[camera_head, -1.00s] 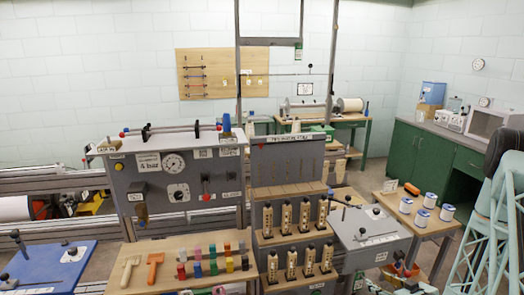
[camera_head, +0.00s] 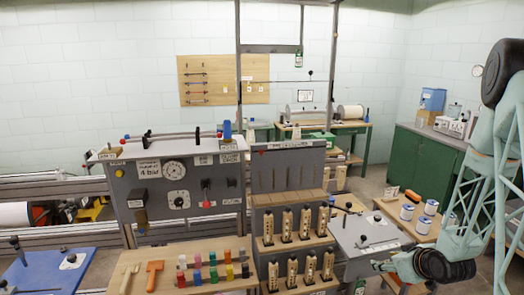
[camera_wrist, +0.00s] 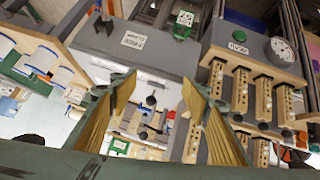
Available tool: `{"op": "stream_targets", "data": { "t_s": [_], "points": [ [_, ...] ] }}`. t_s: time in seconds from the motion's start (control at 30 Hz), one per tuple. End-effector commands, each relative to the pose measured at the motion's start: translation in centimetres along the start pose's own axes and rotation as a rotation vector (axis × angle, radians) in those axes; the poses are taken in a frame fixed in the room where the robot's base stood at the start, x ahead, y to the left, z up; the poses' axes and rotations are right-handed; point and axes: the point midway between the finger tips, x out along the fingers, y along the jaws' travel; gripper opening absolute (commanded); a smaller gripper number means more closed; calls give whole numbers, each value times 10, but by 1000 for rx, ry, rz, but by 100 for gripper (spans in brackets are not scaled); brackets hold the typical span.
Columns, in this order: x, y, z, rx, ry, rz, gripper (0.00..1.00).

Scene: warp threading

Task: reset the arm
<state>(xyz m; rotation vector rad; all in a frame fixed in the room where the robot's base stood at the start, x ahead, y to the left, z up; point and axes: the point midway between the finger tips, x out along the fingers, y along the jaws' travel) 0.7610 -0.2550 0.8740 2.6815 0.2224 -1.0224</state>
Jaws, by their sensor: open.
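My gripper shows in the wrist view (camera_wrist: 156,90) with its two yellow-lined fingers spread apart and nothing between them. In the head view my gripper (camera_head: 380,265) is at the lower right, in front of the sloped grey box (camera_head: 368,240), and its fingers are small there. My pale green arm comes down from the right edge, with its black elbow joint high up. The grey box with a label also shows in the wrist view (camera_wrist: 140,45), beyond the fingers. No object is held.
A grey stepped rack (camera_head: 290,205) with several wooden holders stands left of my gripper. A gauge panel (camera_head: 175,200) and a wooden table of coloured blocks (camera_head: 190,272) are farther left. White-and-blue spools (camera_head: 407,212) stand on a side table (camera_head: 385,206) near my arm.

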Motion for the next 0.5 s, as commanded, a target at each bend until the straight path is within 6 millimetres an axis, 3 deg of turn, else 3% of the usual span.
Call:
{"op": "stream_targets", "data": {
  "t_s": [0.5],
  "points": [
    [-61, -1, -54, -13, -92, 48, 44]
  ]
}}
